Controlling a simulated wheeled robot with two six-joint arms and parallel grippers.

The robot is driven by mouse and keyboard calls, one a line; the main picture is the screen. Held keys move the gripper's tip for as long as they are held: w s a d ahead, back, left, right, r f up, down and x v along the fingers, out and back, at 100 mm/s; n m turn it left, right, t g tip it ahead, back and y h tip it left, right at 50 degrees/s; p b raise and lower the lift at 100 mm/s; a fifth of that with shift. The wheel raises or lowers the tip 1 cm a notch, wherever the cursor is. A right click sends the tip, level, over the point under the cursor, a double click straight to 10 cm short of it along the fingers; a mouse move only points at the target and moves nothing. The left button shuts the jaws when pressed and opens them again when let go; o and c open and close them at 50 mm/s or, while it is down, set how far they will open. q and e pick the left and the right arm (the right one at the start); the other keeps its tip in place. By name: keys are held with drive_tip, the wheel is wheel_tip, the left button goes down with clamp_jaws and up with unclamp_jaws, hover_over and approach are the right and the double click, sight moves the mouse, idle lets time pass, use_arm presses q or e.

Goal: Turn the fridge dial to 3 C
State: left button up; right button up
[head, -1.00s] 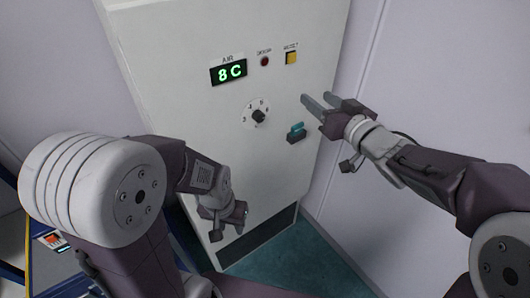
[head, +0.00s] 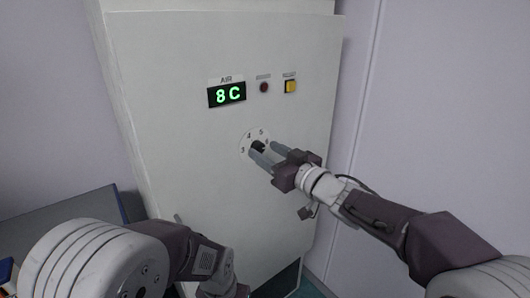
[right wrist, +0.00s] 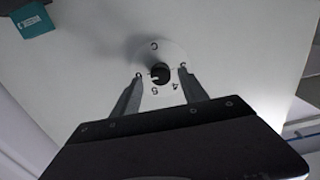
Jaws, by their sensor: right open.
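The fridge dial (head: 258,146) is a small black knob on a pale numbered disc on the white front panel. In the right wrist view the knob (right wrist: 160,73) has a short white mark, and numerals ring it. The display (head: 227,94) reads 8 C in green. My right gripper (head: 262,152) is open, its fingers reaching toward the disc; in the right wrist view its two fingertips lie on either side of the knob. Contact cannot be told. My left gripper (head: 222,288) is low, partly cut off by the bottom edge.
A red light (head: 264,87) and a yellow button (head: 290,86) sit above the dial. A plain wall (head: 430,100) stands right of the cabinet.

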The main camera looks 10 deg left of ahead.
drive_tip(key=shift+w+a, duration=0.25)
drive_tip(key=shift+a, duration=0.25)
clamp_jaws()
